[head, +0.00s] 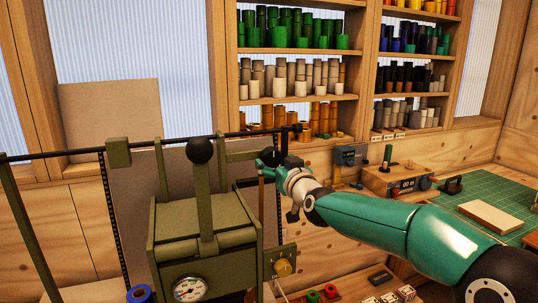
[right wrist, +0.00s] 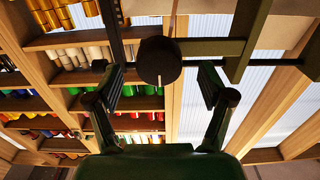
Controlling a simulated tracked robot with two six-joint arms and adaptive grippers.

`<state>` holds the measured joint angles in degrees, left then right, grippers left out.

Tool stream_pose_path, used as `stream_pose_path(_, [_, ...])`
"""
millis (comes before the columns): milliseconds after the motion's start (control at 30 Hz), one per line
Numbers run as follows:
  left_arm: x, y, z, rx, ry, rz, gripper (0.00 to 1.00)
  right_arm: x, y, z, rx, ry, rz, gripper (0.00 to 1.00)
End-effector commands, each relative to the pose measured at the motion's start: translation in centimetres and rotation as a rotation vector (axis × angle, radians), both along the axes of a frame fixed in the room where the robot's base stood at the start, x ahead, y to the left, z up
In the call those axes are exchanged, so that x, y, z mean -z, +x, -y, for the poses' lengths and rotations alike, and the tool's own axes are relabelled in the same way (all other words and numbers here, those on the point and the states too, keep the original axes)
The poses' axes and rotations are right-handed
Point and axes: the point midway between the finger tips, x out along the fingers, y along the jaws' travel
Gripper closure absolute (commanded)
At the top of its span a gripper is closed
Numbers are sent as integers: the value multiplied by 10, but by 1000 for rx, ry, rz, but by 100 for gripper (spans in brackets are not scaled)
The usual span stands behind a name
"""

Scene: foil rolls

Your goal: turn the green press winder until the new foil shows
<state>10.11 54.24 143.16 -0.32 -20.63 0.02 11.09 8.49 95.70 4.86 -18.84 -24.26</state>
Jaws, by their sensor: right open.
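The green press (head: 205,235) stands at left centre in the head view, with a black-knobbed lever (head: 201,150) upright on it. A dark round winder knob (right wrist: 159,61) with a pale line on its face shows in the right wrist view, at a bar across the press top. My right gripper (head: 272,158) is at the upper right of the press. In the wrist view its two fingers (right wrist: 160,88) are spread, one on each side below the knob, with a gap to it. The foil's face is not clearly seen. My left gripper is out of view.
A gauge (head: 189,289) and a yellow dial (head: 283,267) sit on the press front. Shelves of foil rolls (head: 290,75) stand behind. At right are a wooden box with a display (head: 398,180) and a green cutting mat (head: 510,193) with a pale block (head: 491,217).

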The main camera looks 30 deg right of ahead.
Motion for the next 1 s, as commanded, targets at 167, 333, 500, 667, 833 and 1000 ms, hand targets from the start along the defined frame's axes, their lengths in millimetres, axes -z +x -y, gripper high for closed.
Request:
stream_pose_path(167, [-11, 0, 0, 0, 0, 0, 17, -1, 25, 6, 1, 0, -1, 19])
stream_pose_path(333, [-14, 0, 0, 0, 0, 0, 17, -1, 35, 9, 1, 0, 0, 19])
stream_pose_path(500, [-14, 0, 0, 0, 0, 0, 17, 0, 36, 10, 2, 0, 1, 19])
stream_pose_path(667, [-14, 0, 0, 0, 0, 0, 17, 0, 36, 10, 2, 0, 0, 24])
stream_pose_path(833, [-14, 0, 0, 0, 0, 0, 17, 0, 36, 10, 3, 0, 0, 53])
stream_pose_path(1000, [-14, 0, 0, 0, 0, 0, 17, 0, 35, 10, 2, 0, 0, 79])
